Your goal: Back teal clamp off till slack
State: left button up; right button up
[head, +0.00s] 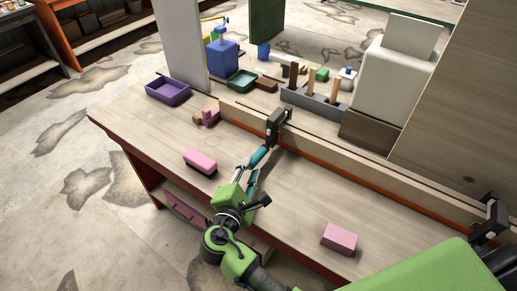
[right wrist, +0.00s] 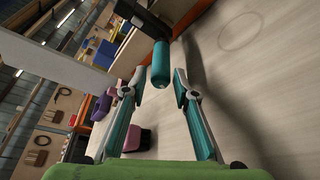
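The teal clamp has a black body (head: 278,122) set over the long wooden stringer, and its teal handle (head: 260,156) points toward the front of the bench. My right gripper (head: 249,173) is at the handle's near end. In the right wrist view, my right gripper (right wrist: 158,80) is open, with one finger on each side of the teal handle (right wrist: 160,66). Gaps show between the handle and both fingers. The clamp's jaws against the wood are too small to make out. My left gripper is not in view.
A second black clamp (head: 492,215) sits at the stringer's right end. Pink blocks lie on the bench, one left of my gripper (head: 200,162) and one to the right (head: 340,237). A purple tray (head: 168,92) stands at the far left corner. The wood between the pink blocks is mostly clear.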

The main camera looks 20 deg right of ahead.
aim_at(258, 152)
jog(key=x, duration=0.4)
jog(key=shift+w+d, duration=0.15)
jog(key=shift+d, duration=0.05)
jog(key=p+x, duration=0.1)
jog(key=x, duration=0.3)
jog(key=shift+w+d+f, duration=0.15)
jog(key=shift+w, duration=0.1)
jog(key=shift+w+d+f, duration=0.1)
jog(key=shift+w+d, duration=0.05)
jog(key=shift+w, duration=0.1)
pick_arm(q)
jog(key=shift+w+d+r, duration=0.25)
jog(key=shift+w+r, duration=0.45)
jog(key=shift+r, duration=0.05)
pick_arm(e)
grip_shut()
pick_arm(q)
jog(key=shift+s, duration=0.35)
